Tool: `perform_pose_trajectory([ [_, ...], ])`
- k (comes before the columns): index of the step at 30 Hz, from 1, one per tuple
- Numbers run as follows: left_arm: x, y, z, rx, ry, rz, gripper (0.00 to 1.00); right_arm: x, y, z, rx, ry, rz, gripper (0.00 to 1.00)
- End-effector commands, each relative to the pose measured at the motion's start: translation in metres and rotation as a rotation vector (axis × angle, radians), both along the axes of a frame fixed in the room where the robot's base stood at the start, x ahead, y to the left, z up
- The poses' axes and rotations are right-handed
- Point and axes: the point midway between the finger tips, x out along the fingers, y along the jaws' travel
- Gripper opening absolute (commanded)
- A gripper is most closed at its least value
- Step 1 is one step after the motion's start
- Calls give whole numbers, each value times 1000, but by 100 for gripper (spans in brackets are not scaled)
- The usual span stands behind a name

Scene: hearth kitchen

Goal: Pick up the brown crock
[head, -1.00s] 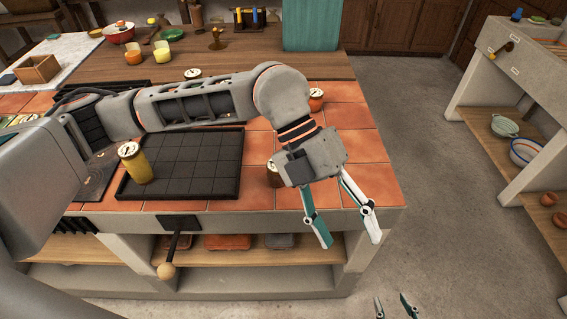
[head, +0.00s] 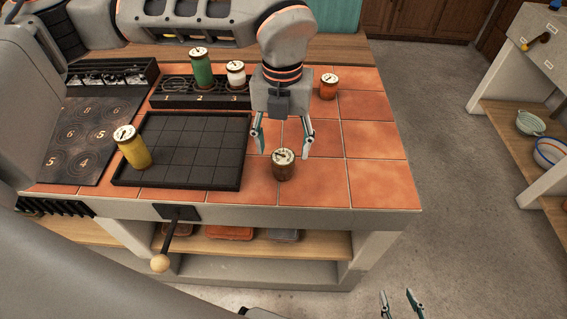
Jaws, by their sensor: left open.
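The brown crock (head: 284,172) stands upright on the orange tiles near the counter's front edge, a pale lid with a dark mark on top. My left gripper (head: 283,147) is open and points down just behind and above the crock. Its fingertips are spread to either side of the lid, with nothing between them that I can make out; whether they touch the crock cannot be told. My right gripper (head: 400,296) shows only its two fingers at the bottom edge, spread apart and empty, over the floor.
Green (head: 202,72) and white (head: 236,78) crocks stand in a numbered rack behind. An orange crock (head: 328,88) stands at the back right. Tiles right of the brown crock are clear.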

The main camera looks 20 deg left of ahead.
Motion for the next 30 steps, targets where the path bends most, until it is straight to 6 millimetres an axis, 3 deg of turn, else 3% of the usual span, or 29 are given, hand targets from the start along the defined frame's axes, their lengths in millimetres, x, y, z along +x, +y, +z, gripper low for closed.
perform_pose_trajectory([
  [7, -3, -2, -37, -1, 5, -2, 57, -2, -1, -6, -4, 7, 1, 40],
  [15, -2, -2, -41, -1, 1, -1, 57, 6, -1, 0, -6, -10, 1, 40],
  [17, -2, -2, -41, -1, 1, -1, 44, 7, -1, 0, -6, -11, 1, 40],
  [21, -2, -2, -41, -1, 2, -2, 8, 7, -2, 0, -6, -11, 0, 40],
  [30, -2, -2, -40, -2, 1, -2, 8, 4, -2, -2, -6, -5, 1, 40],
])
